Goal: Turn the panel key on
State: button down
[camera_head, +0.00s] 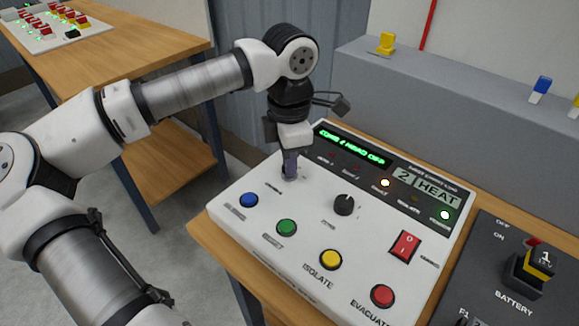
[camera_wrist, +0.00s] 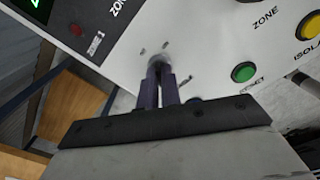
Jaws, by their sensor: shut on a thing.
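The white control panel (camera_head: 300,225) lies on a wooden bench, its top sloping toward the front. My gripper (camera_head: 290,168) points down at the panel's upper left, where the panel key sits. In the wrist view my gripper (camera_wrist: 162,85) has its two dark fingers close together around a small grey piece, the panel key (camera_wrist: 158,62), at the panel surface. The fingers hide most of the key, and I cannot read its angle. The panel's green display (camera_head: 352,147) is lit, and a white lamp and a green lamp glow on the right.
The panel carries a black zone knob (camera_head: 344,205), blue (camera_head: 249,200), green (camera_head: 287,228), yellow (camera_head: 331,259) and red (camera_head: 382,295) buttons, and a red rocker switch (camera_head: 404,246). A dark battery box (camera_head: 500,270) stands at right. Another wooden table (camera_head: 120,50) is behind left.

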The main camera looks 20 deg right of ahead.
jog(key=m+b, duration=0.2)
jog(key=m, duration=0.2)
jog(key=shift+m, duration=0.4)
dwell(0.4)
jog(key=c, duration=1.6)
grip_release()
jog(key=shift+r, duration=0.15)
notch_tip(320, 180, up, 14)
jog(key=shift+f, duration=0.2)
